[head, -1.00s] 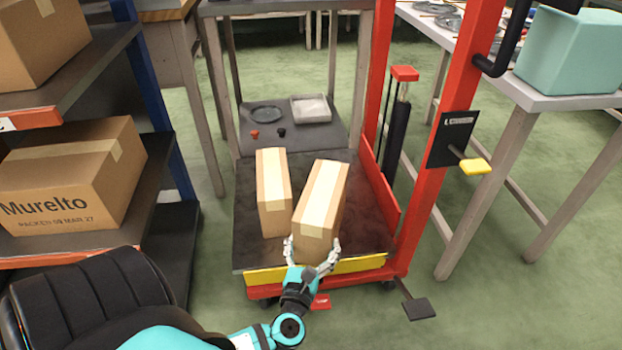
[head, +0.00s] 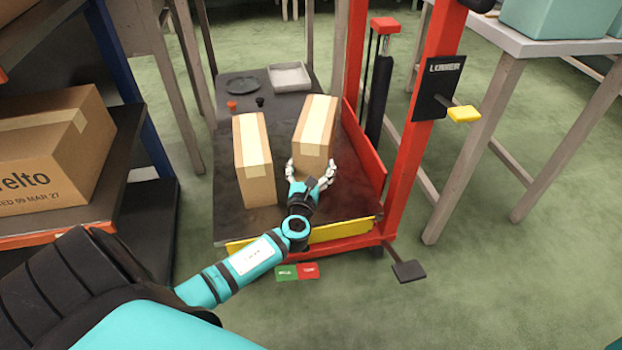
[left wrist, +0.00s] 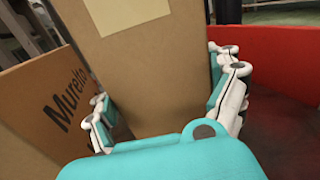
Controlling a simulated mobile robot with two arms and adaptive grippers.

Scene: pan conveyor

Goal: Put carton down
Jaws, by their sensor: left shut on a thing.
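Two brown cartons with pale tape are at the lift's dark platform (head: 230,218). The right carton (head: 316,131) has its near end between the fingers of my left gripper (head: 311,172), which is shut on it. In the left wrist view this carton (left wrist: 145,75) stands between the white fingertips (left wrist: 165,115). I cannot tell whether its underside touches the platform. The left carton (head: 253,160) stands on the platform beside it, with a gap between them; its printed side (left wrist: 50,110) shows in the wrist view. My right gripper is not in view.
A red side plate (head: 364,150) and red mast (head: 408,140) bound the platform on the right. A grey tray (head: 289,76) and dark plate (head: 243,85) lie beyond. Shelves with a Murelto carton (head: 50,150) are at left. The platform's front is bare.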

